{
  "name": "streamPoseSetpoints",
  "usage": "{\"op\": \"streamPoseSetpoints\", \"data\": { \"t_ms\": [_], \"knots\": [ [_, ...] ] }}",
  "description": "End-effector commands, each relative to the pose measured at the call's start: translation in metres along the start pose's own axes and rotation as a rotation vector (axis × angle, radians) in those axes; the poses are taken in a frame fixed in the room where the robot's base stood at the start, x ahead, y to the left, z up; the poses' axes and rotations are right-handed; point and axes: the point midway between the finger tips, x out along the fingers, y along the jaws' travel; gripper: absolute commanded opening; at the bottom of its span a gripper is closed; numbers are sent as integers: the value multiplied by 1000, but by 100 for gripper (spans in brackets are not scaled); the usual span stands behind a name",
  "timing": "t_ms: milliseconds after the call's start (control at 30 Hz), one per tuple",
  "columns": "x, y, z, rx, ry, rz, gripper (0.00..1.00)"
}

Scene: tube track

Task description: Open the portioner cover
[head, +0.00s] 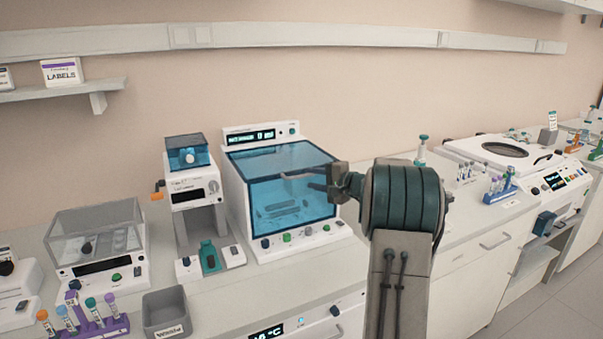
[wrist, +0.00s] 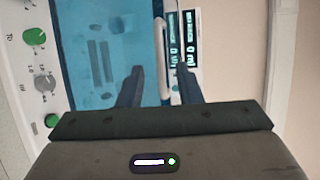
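A white bench machine with a large see-through blue cover (head: 275,180) stands in the middle of the head view. I take it as the portioner; no readable label confirms this. The cover is down. My gripper (head: 316,178) is at the cover's right front side, fingers pointing at it. In the wrist view, the blue cover (wrist: 95,60) fills the left half, and a pale handle bar (wrist: 161,60) runs along its edge. My gripper (wrist: 159,85) is open, one finger each side of the bar's line. A gap shows between bar and fingers; contact cannot be told.
A smaller machine with a blue-topped box (head: 188,155) stands close on the left. Farther left are a clear-lidded box (head: 97,235), a purple tube rack (head: 98,325) and a grey waste bin (head: 166,312). A centrifuge-like machine (head: 505,155) and a blue tube rack (head: 499,194) are right.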

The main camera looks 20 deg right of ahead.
Motion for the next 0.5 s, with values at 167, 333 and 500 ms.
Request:
{"op": "streamPoseSetpoints", "data": {
  "t_ms": [167, 333, 500],
  "knots": [
    [34, -2, 1, 0, -2, 2, 32],
    [52, -1, 1, -1, -1, 1, 32],
    [57, 0, 0, -1, 1, 1, 32]
  ]
}}
